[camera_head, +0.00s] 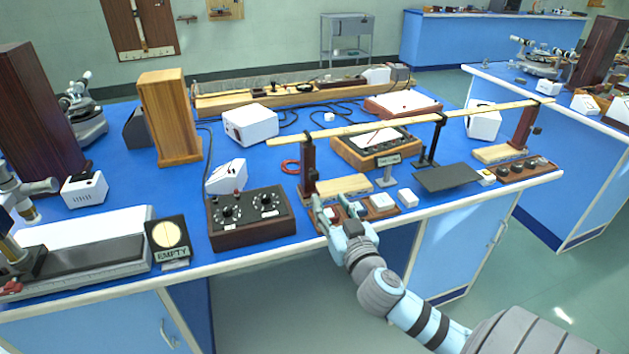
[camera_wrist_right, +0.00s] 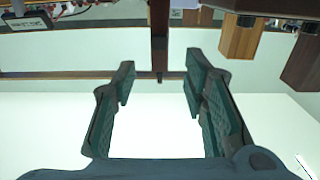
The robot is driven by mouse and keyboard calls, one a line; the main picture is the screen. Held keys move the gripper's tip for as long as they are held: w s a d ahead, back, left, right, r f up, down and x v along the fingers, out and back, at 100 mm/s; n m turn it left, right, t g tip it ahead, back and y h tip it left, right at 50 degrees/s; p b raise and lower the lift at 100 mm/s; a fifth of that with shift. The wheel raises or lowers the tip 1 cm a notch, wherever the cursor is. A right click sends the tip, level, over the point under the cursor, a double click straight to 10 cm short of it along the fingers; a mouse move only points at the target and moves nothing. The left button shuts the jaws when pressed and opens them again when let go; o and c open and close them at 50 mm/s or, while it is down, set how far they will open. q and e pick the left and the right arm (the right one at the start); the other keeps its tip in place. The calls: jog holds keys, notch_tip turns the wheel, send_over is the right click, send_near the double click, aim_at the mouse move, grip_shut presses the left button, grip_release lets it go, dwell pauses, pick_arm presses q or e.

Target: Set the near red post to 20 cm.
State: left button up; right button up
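The near red post (camera_head: 307,168) is a dark red upright on the bench. It stands under the left part of a long wooden beam (camera_head: 400,122). A similar dark post (camera_head: 523,125) stands under the beam's right part, with a black stand (camera_head: 437,138) between them. My right gripper (camera_head: 334,204) is at the bench's front edge, low and close in front of the near post. In the wrist view its fingers (camera_wrist_right: 159,72) are apart with nothing between them, and a dark red upright (camera_wrist_right: 160,18) shows beyond the gap. I cannot read any height scale.
A dark box with knobs (camera_head: 252,215) stands left of the gripper. White blocks (camera_head: 382,202) and a small sign (camera_head: 388,160) stand to its right. A wooden block (camera_head: 343,186) lies behind. A black plate (camera_head: 447,177) lies further right. The floor in front of the bench is clear.

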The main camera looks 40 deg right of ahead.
aim_at(315, 178)
jog(key=x, duration=1.2)
jog(key=shift+s+f, duration=0.1)
grip_shut()
